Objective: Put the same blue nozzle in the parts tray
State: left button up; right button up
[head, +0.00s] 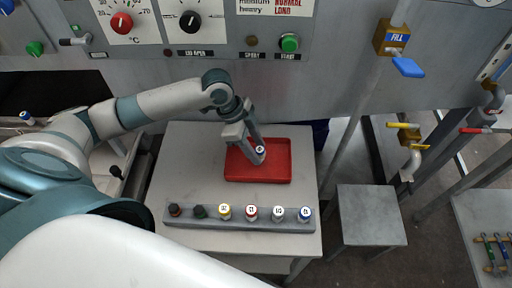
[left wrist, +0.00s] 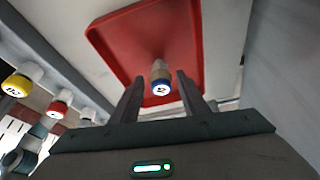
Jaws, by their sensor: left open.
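The red parts tray (head: 280,175) lies on the grey table, and it also fills the upper part of the left wrist view (left wrist: 125,45). A blue nozzle (head: 260,150), with a white-labelled blue-rimmed cap, is within the tray's outline. In the left wrist view this nozzle (left wrist: 161,80) is between my fingers, cap toward the camera. My left gripper (head: 257,156) is over the tray with its fingers open on either side of the nozzle. Whether the nozzle's base touches the tray floor is hard to tell. My right gripper is not in view.
A grey rack (head: 240,222) along the table front holds several nozzles, including another blue-ringed one (head: 306,214) at its right end. Another blue-capped piece (head: 27,117) is at far left. A control panel (head: 190,45) stands behind; a small grey stand (head: 370,208) is right.

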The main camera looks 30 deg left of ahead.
aim_at(256, 148)
pick_arm(q)
jog(key=shift+a+r, duration=0.15)
jog(key=shift+r, duration=0.15)
jog(key=b+v, duration=0.1)
jog(key=v, duration=0.5)
jog(key=shift+s+a+r, duration=0.1)
jog(key=shift+a+r, duration=0.1)
jog(key=shift+r, duration=0.15)
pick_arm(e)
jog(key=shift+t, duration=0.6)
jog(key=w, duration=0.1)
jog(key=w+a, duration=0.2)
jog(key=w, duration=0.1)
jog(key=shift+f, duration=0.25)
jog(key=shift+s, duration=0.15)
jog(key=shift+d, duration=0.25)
